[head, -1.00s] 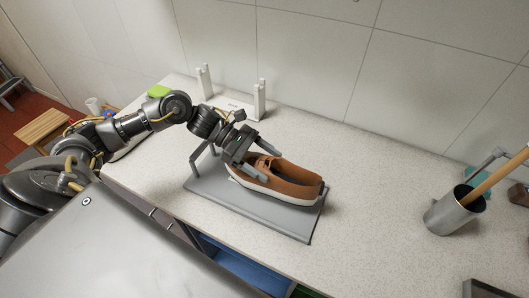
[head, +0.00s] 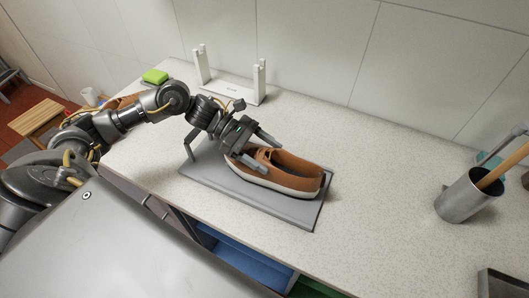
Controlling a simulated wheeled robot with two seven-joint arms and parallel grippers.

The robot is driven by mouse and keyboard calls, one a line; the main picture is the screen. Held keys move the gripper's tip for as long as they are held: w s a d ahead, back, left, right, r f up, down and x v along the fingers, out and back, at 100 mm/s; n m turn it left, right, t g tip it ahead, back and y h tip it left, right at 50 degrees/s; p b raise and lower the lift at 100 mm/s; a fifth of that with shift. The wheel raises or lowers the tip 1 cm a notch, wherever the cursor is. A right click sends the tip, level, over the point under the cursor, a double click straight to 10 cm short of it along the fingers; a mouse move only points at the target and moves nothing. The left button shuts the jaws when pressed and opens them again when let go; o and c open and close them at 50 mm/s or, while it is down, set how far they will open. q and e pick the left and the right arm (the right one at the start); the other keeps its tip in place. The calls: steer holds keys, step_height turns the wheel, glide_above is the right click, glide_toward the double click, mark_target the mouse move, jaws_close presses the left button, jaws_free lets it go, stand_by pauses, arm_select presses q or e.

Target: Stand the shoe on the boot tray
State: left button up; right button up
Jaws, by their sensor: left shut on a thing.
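A brown slip-on shoe (head: 285,180) with a white sole sits sole down on the grey boot tray (head: 215,180) on the counter. Its toe points left and its heel is near the tray's right end. My left gripper (head: 261,149) reaches in from the left and is shut on the shoe at its front part, with a finger on either side. The gripper partly covers the toe and upper. A second brown shoe (head: 121,102) shows behind my left arm, mostly hidden. My right gripper is out of view.
A white stand with two uprights (head: 233,90) and a green sponge (head: 155,76) are at the back. A metal canister (head: 463,200) with a wooden handle stands at the right. The counter between tray and canister is clear.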

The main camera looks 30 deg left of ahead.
arm_select(q)
steer(key=o, duration=1.6)
steer(key=shift+o, duration=0.7)
steer(key=shift+a+b, duration=0.3)
steer(key=shift+a, duration=0.05)
steer(key=b+v, duration=0.4)
steer(key=v, duration=0.5)
steer(key=shift+f, duration=0.1)
steer(key=shift+s+a+r, duration=0.1)
steer(key=shift+a+r, duration=0.25)
steer(key=shift+a, duration=0.05)
steer(key=shift+a+r, duration=0.1)
